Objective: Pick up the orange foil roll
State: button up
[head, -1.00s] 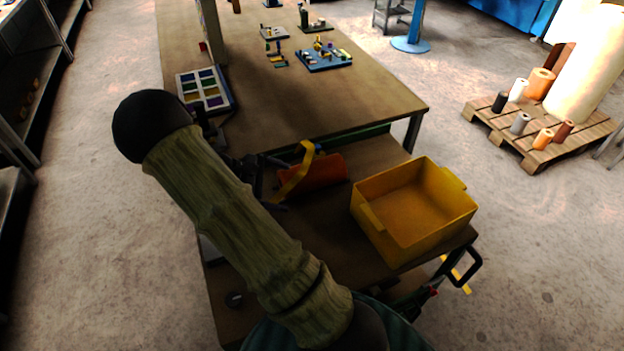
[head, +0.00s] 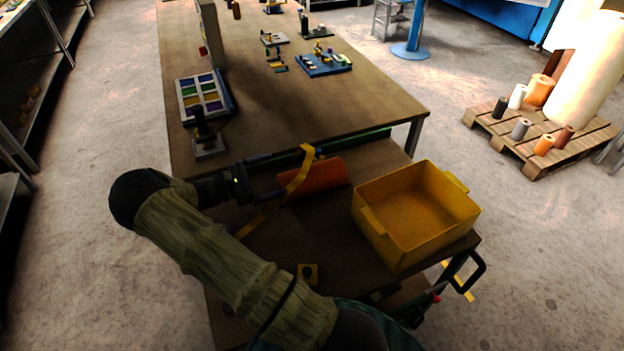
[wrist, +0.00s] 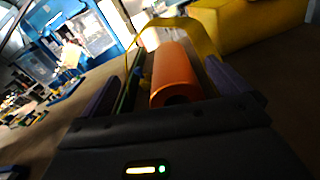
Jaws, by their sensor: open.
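The orange foil roll (head: 320,180) lies on its side on the near bench, left of the yellow bin. In the wrist view, the roll (wrist: 174,72) points lengthwise away from me, its near end facing the camera. My gripper (head: 284,172) is just left of the roll in the head view, with its fingers pointing right towards it. In the wrist view, my gripper (wrist: 168,75) is open, with one dark finger on each side of the roll. I cannot tell whether either finger touches it. A yellow band (head: 300,170) crosses in front of the roll's left part in the head view.
An open yellow bin (head: 415,215) stands close to the right. A black stand (head: 207,140) and a tray of coloured compartments (head: 202,95) are on the long table behind. Several other rolls stand on a pallet (head: 535,170) at the right.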

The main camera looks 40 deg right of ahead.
aim_at(295, 183)
notch_tip(295, 183, down, 7)
jog(key=shift+d+r+p, duration=0.15)
jog(key=shift+r+p, duration=0.05)
jog(key=shift+p, duration=0.35)
jog(key=shift+s+d, duration=0.15)
jog(key=shift+d, duration=0.35)
jog(key=p+x, duration=0.2)
jog(key=x, duration=0.3)
jog(key=shift+s+d+r, duration=0.1)
jog(key=shift+d+r, duration=0.05)
jog(key=shift+d, duration=0.1)
jog(key=shift+s+d, duration=0.1)
jog(key=shift+d, duration=0.3)
jog(key=shift+c, duration=0.4)
jog(key=c, duration=1.4)
